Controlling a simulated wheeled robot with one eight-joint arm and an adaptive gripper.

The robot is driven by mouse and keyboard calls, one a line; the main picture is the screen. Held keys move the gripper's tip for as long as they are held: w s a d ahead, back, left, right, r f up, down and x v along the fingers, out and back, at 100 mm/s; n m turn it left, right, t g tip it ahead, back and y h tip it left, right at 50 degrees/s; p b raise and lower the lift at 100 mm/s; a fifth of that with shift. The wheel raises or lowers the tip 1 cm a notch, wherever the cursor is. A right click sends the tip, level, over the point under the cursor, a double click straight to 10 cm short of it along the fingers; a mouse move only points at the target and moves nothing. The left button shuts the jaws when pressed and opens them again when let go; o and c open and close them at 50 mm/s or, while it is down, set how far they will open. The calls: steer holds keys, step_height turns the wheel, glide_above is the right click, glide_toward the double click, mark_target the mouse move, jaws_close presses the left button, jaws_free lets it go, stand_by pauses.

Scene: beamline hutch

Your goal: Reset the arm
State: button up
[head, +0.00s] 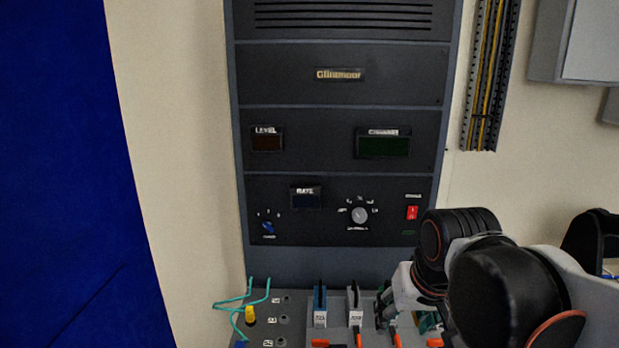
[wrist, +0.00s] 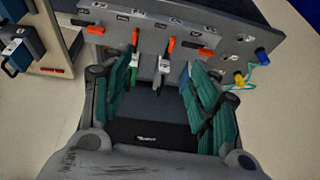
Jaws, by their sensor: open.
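My arm reaches in from the lower right of the head view, bent, with my gripper (head: 404,318) low over the right part of the grey panel, partly hidden by my own arm. In the wrist view my gripper (wrist: 160,66) is open, its two green ribbed fingers wide apart. Nothing is held between them. The grey panel (wrist: 232,42) lies beyond the fingertips, with several orange levers (wrist: 143,18) and white-labelled modules (wrist: 163,64) on it. One module shows in the gap between the fingers; whether a finger touches anything cannot be told.
A dark rack (head: 338,150) with displays, knobs and a red switch (head: 412,212) stands behind the panel. A yellow plug (head: 250,314) with a teal cable (head: 233,303) sits at the panel's left. A blue curtain (head: 60,170) hangs left. A rack (wrist: 50,70) stands left in the wrist view.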

steer(key=s+d+f+t, duration=0.2)
steer(key=s, duration=0.6)
steer(key=shift+s+d+f+t, duration=0.2)
steer(key=shift+d+f+t, duration=0.1)
steer(key=shift+f, duration=0.05)
